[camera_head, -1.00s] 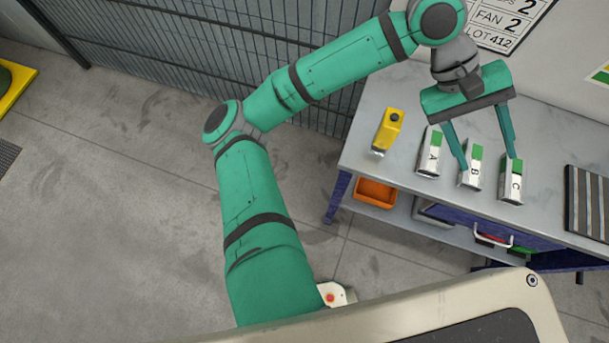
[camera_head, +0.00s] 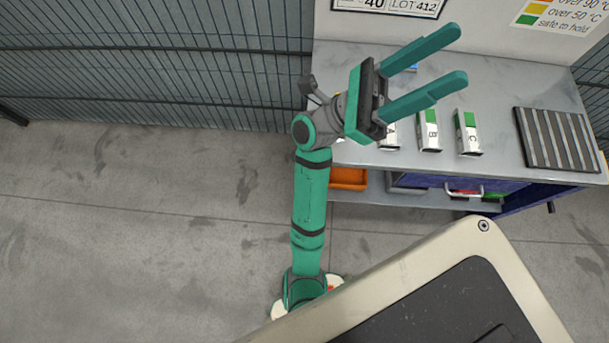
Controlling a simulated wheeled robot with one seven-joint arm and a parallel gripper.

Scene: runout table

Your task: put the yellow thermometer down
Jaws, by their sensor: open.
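My gripper (camera_head: 459,55) is open and empty, its two fingers pointing right above the back of the grey table (camera_head: 490,85). The yellow thermometer is almost wholly hidden behind my wrist; at most a sliver of yellow shows at the wrist's edge. Nothing is held between the fingers. Three white and green blocks stand in a row on the table: block A, mostly covered by my gripper, block B (camera_head: 428,130) and block C (camera_head: 467,132).
A dark ribbed rack (camera_head: 556,140) lies on the table's right side. A small blue item (camera_head: 412,68) shows between the fingers. An orange bin (camera_head: 348,178) sits on the lower shelf. A mesh fence (camera_head: 150,70) stands behind left. Bare tabletop lies around block C.

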